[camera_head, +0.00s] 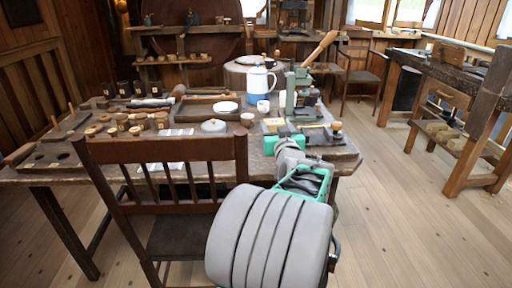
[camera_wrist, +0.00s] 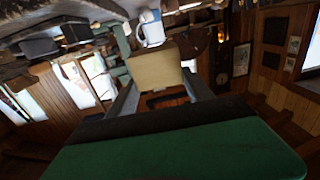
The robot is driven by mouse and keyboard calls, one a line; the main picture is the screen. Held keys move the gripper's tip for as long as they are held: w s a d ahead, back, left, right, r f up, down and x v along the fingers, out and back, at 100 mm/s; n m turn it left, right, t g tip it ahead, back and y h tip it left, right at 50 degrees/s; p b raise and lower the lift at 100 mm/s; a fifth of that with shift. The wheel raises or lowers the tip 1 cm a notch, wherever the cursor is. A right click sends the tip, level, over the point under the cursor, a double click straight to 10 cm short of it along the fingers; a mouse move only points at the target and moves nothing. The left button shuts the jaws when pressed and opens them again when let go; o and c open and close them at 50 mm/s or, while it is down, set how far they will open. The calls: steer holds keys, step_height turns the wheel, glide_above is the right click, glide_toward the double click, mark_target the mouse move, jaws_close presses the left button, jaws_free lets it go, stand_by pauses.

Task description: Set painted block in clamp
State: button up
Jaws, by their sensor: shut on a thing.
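A plain tan block (camera_wrist: 154,69) sits between the two grey fingers of my gripper (camera_wrist: 158,80) in the wrist view. The gripper is shut on it. In the head view my gripper (camera_head: 287,136) is over the right front part of the workbench (camera_head: 220,172); my arm hides part of it, and I cannot clearly make out the held block there. A grey-green upright device (camera_head: 297,92) with a long wooden lever stands just behind the gripper. It looks like the clamp, but its jaws are not clear.
A blue and white jug (camera_head: 258,82) and a white mug (camera_head: 263,106) stand left of the device. Several spools (camera_head: 135,122) and dark canisters (camera_head: 125,89) crowd the bench's left. A chair (camera_head: 165,165) stands at the front. Floor (camera_head: 410,220) on the right is clear.

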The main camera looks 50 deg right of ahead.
steer(key=w+f, duration=0.1)
steer(key=w+d, duration=0.1)
steer(key=w, duration=0.1)
steer(key=w+f, duration=0.1)
steer(key=w, duration=0.1)
steer(key=shift+w+d+f+b, duration=0.2)
steer(key=shift+f+b, duration=0.1)
steer(key=w+f, duration=0.1)
steer(key=f, duration=0.1)
steer(key=w+d+f+b, duration=0.1)
steer(key=w+f, duration=0.3)
steer(key=shift+d+f, duration=0.1)
steer(key=shift+d, duration=0.15)
steer(key=shift+s+f+b, duration=0.1)
steer(key=shift+f+b, duration=0.6)
steer(key=shift+f, duration=0.35)
steer(key=shift+f, duration=0.25)
steer(key=o, duration=1.4)
steer(key=shift+r, duration=0.2)
